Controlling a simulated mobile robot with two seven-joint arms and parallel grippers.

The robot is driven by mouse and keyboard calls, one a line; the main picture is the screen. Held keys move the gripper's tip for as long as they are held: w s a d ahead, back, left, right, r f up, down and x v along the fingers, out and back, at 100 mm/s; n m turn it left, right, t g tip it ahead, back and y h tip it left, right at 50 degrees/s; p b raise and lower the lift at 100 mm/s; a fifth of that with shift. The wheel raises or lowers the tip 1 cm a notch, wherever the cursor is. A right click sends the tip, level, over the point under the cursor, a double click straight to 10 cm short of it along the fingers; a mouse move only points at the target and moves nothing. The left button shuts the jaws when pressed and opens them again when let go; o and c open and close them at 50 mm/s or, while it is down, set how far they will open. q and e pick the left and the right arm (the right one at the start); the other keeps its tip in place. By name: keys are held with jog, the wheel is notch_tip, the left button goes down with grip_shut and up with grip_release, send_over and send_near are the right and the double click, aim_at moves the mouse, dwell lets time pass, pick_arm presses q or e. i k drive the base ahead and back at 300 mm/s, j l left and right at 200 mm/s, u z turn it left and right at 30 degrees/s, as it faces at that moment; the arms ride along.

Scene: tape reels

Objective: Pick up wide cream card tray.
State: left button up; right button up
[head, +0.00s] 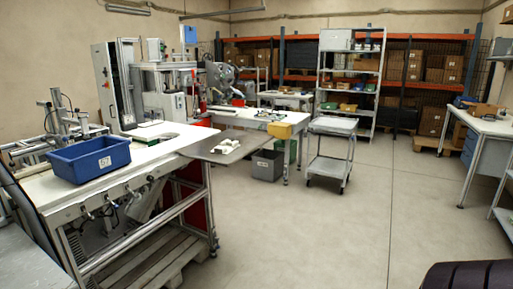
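A small pale cream item (226,145) lies on the grey plate (204,154) that sticks out from the right end of the near workbench. It has a low, uneven outline with some dark marks. It is too small here to tell for sure whether it is the wide cream card tray. No other clearly cream tray stands out in the head view. Neither of my grippers is in view.
A blue bin (90,160) stands on the near white workbench (55,190). A grey bin (267,165) and a wheeled cart (332,150) stand beyond the plate. A yellow box (279,131) sits at a table corner. The concrete floor (300,240) in front is clear.

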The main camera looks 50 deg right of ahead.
aim_at(227, 146)
jog(key=z, duration=1.85)
jog(key=i+z, duration=0.45)
jog(key=i, duration=3)
jog(key=i+l+u, duration=0.2)
jog(key=i, duration=0.35)
jog(key=i+u, duration=0.2)
jog(key=i, duration=0.35)
jog(key=u, duration=1.5)
